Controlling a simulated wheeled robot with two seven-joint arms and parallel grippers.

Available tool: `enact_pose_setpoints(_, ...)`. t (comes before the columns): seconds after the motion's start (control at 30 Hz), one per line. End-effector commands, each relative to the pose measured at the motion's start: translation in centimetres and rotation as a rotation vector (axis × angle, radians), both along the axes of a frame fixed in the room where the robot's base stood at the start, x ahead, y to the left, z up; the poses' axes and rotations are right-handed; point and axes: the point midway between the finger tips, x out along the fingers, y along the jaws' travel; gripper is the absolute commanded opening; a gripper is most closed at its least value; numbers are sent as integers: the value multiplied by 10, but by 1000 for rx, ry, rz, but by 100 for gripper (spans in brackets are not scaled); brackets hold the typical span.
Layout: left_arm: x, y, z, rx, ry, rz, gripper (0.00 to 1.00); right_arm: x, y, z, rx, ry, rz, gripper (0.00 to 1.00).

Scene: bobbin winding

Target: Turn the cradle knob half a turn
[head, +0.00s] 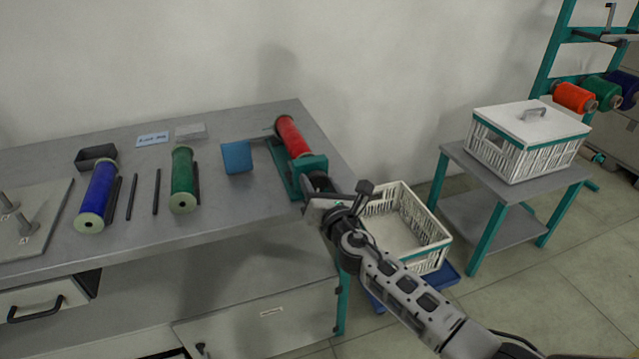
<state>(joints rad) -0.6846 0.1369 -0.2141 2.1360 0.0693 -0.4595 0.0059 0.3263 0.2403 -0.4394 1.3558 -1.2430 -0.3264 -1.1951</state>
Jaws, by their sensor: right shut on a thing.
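The green cradle (281,164) stands at the right end of the grey workbench, with a red bobbin (290,137) lying in it. The cradle knob (317,181) is a dark round part on the near end of the cradle, partly hidden by my gripper. My right gripper (317,192) reaches in from the lower right and is shut on the cradle knob. My left gripper does not show in the head view.
A blue bobbin (97,197), a green bobbin (183,179), dark rods (156,192) and a blue block (237,157) lie on the workbench (240,205). An open white crate (432,243) stands below, right of the bench. A lidded crate (525,150) sits on a side table.

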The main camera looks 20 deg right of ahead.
Motion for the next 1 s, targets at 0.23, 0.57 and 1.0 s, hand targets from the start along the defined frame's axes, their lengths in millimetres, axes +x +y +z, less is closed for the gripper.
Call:
enact_pose_setpoints(0.23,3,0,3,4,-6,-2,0,0,0,0,-78,-2,-1,25)
enact_pose_setpoints(0.57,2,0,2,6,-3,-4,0,0,0,0,-96,-3,-1,25)
enact_pose_setpoints(1.0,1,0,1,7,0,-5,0,0,0,0,-94,-3,-1,69)
